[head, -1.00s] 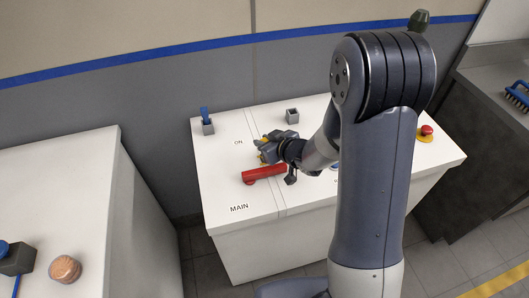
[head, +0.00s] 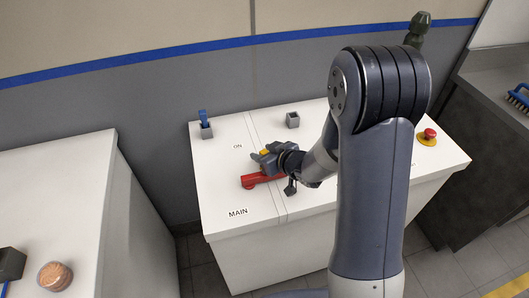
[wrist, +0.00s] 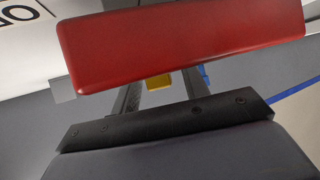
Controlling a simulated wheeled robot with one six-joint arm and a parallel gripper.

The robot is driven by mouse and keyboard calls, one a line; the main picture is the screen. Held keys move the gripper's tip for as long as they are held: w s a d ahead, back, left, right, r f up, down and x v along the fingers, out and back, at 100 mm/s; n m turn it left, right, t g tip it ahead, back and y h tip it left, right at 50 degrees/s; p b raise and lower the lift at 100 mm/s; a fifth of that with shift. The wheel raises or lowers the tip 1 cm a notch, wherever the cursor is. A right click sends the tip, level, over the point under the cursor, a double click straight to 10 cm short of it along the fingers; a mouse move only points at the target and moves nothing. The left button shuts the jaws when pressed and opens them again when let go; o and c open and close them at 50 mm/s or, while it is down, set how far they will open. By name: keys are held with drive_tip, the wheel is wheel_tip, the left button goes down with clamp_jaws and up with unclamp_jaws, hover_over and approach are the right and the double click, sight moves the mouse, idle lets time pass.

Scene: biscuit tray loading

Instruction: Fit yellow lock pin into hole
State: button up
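My gripper (head: 264,158) is low over the white cabinet top, beside and partly over the red handle (head: 252,182). The red handle (wrist: 180,45) crosses the wrist view in front of the fingertips and hides them, so whether they grip the pin is unclear. The hole cannot be made out.
The white cabinet (head: 225,190) carries "ON" and "MAIN" labels. A blue-levered switch (head: 204,125), a grey socket-like block (head: 292,120) and a red stop button (head: 428,136) stand on it. The left counter (head: 60,190) holds a round biscuit-coloured item (head: 55,276). The cabinet's front left is clear.

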drive_tip(key=shift+r, duration=0.1)
drive_tip(key=shift+s+d+r, duration=0.1)
drive_tip(key=shift+r, duration=0.05)
drive_tip(key=v, duration=1.1)
drive_tip(key=shift+s+d+p, duration=0.2)
drive_tip(key=shift+s+p, duration=0.15)
drive_tip(key=shift+p, duration=0.1)
drive_tip(key=x, duration=1.2)
drive_tip(key=shift+w+a+b, duration=0.15)
drive_tip(key=shift+b, duration=0.2)
drive_tip(key=shift+r+p, duration=0.6)
drive_tip(key=shift+r, duration=0.2)
drive_tip(key=shift+f, duration=0.2)
